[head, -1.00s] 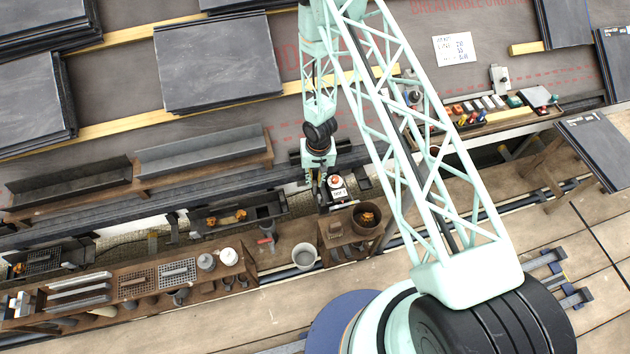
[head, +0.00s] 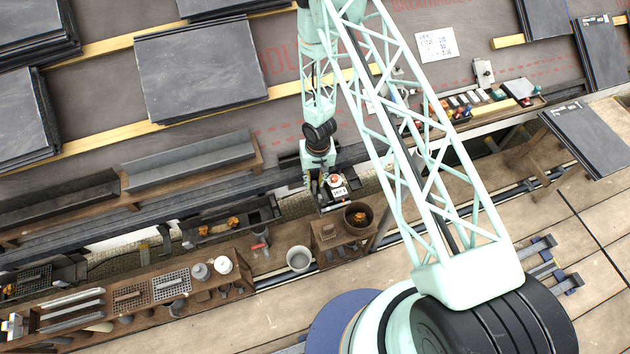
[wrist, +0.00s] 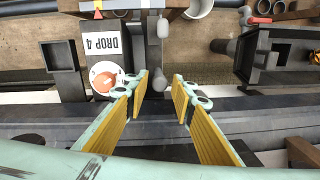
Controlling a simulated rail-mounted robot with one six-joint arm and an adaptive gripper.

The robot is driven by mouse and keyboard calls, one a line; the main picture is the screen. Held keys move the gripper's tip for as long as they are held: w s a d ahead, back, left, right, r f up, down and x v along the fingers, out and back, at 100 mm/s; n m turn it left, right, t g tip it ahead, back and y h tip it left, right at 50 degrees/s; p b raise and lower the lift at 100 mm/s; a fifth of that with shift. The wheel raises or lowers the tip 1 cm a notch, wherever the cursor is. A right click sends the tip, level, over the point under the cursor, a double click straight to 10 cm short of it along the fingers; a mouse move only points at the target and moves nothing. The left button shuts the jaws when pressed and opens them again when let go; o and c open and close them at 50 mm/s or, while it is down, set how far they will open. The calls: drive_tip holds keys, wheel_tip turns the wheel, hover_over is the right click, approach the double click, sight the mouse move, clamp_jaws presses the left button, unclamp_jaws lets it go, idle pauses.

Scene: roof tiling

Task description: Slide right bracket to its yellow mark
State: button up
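My gripper (wrist: 159,80) is open, with its two yellow-padded fingers apart over the gutter line. Between and just beyond the fingertips is a dark upright bar with a rounded grey knob (wrist: 160,80); I cannot tell for sure whether this is the right bracket. Neither finger clearly touches it. I cannot make out a yellow mark near the fingers.
A wooden tool bench (head: 130,292) is at lower left. A dark tray (wrist: 290,60) lies right of the fingers. Slate stacks (head: 200,80) lie on the roof behind.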

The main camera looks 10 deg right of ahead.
drive_tip(key=shift+o, duration=0.3)
drive_tip(key=shift+r, duration=0.2)
drive_tip(key=shift+w+r, duration=0.1)
drive_tip(key=shift+r, duration=0.25)
wheel_tip(320, 180, up, 11)
drive_tip(key=shift+d, duration=0.3)
idle(0.8)
idle(0.8)
